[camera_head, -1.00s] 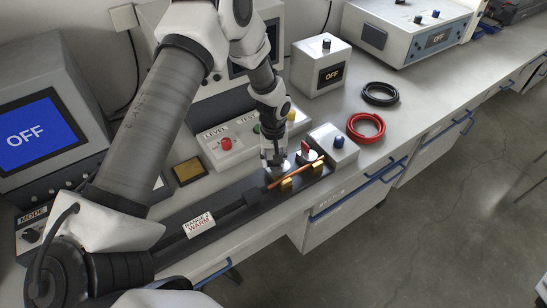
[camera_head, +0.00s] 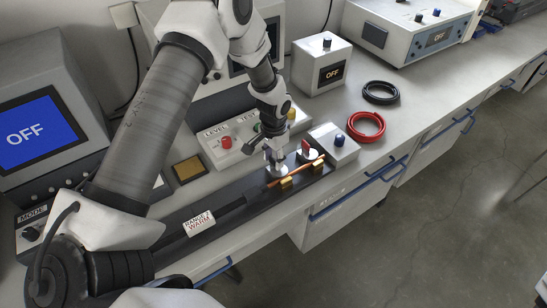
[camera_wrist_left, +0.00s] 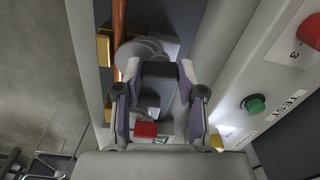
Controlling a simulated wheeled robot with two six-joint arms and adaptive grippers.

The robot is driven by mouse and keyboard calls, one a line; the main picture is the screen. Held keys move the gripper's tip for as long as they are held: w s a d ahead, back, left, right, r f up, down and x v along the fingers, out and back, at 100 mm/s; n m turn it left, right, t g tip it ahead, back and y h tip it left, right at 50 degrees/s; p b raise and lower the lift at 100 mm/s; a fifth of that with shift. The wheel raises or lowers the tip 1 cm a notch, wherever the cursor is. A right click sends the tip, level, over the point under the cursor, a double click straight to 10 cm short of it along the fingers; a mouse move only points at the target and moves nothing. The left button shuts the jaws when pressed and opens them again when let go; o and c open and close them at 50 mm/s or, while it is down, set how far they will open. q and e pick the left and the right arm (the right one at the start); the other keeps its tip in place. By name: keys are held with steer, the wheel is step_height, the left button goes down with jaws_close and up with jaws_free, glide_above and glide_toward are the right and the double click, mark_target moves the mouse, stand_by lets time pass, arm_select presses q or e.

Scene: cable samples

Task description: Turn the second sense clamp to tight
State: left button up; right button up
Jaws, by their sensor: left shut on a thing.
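My left gripper (camera_head: 274,160) points down onto a clamp with a round pale base (camera_head: 279,170), on the dark strip beside the copper rod. In the left wrist view the fingertips (camera_wrist_left: 159,70) close in over the pale round base (camera_wrist_left: 138,52), next to the copper rod (camera_wrist_left: 118,40). A second clamp with a red handle (camera_head: 306,147) stands to the right, clear of the gripper; its red handle (camera_wrist_left: 146,130) also shows in the left wrist view. My right gripper is out of view.
Brass supports (camera_head: 287,183) hold the rod at the front. A button panel (camera_head: 226,143) stands close behind the gripper. A grey box with a blue knob (camera_head: 338,141) is at the strip's right end. Red (camera_head: 366,127) and black (camera_head: 380,94) cable coils lie beyond.

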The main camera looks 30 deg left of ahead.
mark_target(274, 159)
arm_select(q)
steer(key=shift+s+f+m, duration=0.1)
steer(key=shift+f+m, duration=0.05)
steer(key=shift+m, duration=0.75)
steer(key=o, duration=1)
steer(key=shift+o, duration=0.7)
step_height(274, 159, up, 12)
steer(key=shift+w, duration=0.2)
